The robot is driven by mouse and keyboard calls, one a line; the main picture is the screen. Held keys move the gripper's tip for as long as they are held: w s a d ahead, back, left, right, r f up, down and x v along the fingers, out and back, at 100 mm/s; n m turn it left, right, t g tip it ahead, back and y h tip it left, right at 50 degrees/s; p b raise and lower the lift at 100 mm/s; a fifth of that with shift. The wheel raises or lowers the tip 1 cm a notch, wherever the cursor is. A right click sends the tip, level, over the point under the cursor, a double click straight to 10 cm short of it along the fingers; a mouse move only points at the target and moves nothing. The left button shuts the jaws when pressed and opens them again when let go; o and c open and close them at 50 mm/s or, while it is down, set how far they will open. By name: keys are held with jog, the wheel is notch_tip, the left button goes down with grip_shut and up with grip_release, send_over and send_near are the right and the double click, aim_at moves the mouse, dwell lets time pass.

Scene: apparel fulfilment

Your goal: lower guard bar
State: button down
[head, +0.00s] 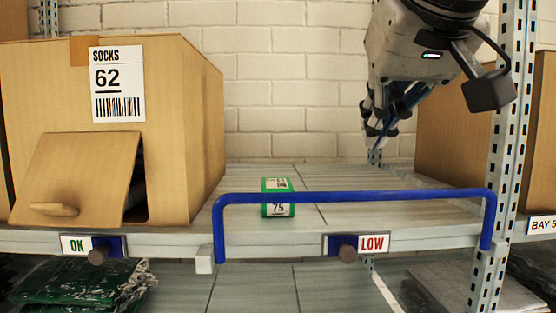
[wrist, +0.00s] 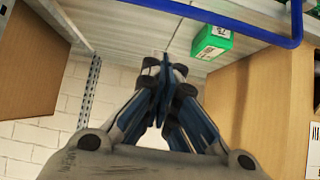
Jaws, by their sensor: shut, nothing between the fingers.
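The blue guard bar (head: 350,196) stands raised across the front of the middle shelf bay, its two legs bent down to the shelf edge. It also shows along the top of the wrist view (wrist: 235,24). My gripper (head: 376,138) is above the shelf on the right, higher in the picture than the bar and apart from it. In the wrist view its fingertips (wrist: 164,72) are together and empty. The bar's right leg meets the shelf close to the perforated upright.
A socks box (head: 180,120) with an open flap stands left. A small green-and-white box (head: 278,198) lies on the shelf (head: 345,215) behind the bar. A LOW sign (head: 373,243) and OK sign (head: 76,245) with knobs are on the edge. A metal upright (head: 508,130) stands right.

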jog(key=b+x, duration=0.1)
jog(key=x, duration=0.9)
jog(key=s, duration=0.4)
jog(key=shift+s+f, duration=0.2)
jog(key=shift+f, duration=0.15)
jog(key=shift+w+f, duration=0.1)
jog(key=shift+w, duration=0.2)
jog(key=shift+b, duration=0.35)
